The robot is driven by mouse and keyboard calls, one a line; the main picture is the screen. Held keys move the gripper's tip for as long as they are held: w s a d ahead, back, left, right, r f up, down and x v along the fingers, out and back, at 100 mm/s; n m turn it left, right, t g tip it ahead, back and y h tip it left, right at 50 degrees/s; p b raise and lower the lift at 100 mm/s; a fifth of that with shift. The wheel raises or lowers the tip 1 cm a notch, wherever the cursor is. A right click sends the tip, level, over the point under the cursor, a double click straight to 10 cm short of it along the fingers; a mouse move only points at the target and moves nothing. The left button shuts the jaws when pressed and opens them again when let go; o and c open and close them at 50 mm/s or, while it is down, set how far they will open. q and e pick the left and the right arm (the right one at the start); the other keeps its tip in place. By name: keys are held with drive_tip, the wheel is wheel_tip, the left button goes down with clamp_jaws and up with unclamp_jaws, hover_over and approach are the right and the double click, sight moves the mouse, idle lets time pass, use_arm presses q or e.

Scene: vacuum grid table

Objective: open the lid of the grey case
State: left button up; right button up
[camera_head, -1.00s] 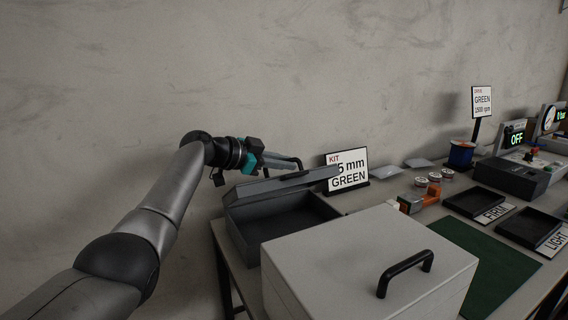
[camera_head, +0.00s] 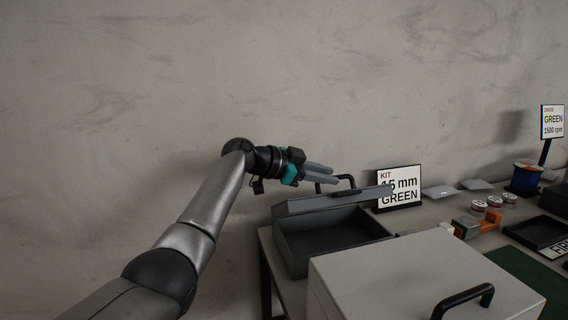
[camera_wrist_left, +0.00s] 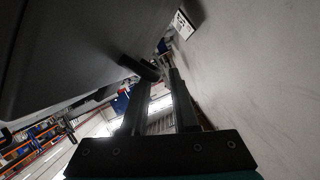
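The grey case (camera_head: 288,248) stands at the table's left end, with its dark, empty-looking inside showing. Its lid (camera_head: 330,201) is raised and tilted up along the back side, seen nearly edge-on. A black handle (camera_head: 349,180) shows above the lid. My left gripper (camera_head: 334,174) is behind the lid, beside the handle, its two fingers apart. In the left wrist view the fingers (camera_wrist_left: 158,80) are also apart. The dark handle (camera_wrist_left: 139,68) is at one fingertip there; I cannot tell whether they touch. The lid (camera_wrist_left: 60,50) fills the upper left. My right gripper is out of view.
A light grey box (camera_head: 400,265) with a black handle (camera_head: 462,300) stands close in front of the case. A kit sign (camera_head: 399,187) stands just right of the lid. Spools, trays and a green mat (camera_head: 530,270) lie further right. The wall is behind.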

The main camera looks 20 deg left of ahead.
use_arm(q)
drive_tip(key=p+v, duration=0.1)
drive_tip(key=v, duration=1)
drive_tip(key=shift+a+p, duration=0.1)
drive_tip(key=shift+p, duration=0.2)
drive_tip(key=shift+s+a+r, duration=0.25)
drive_tip(key=shift+s+a, duration=0.15)
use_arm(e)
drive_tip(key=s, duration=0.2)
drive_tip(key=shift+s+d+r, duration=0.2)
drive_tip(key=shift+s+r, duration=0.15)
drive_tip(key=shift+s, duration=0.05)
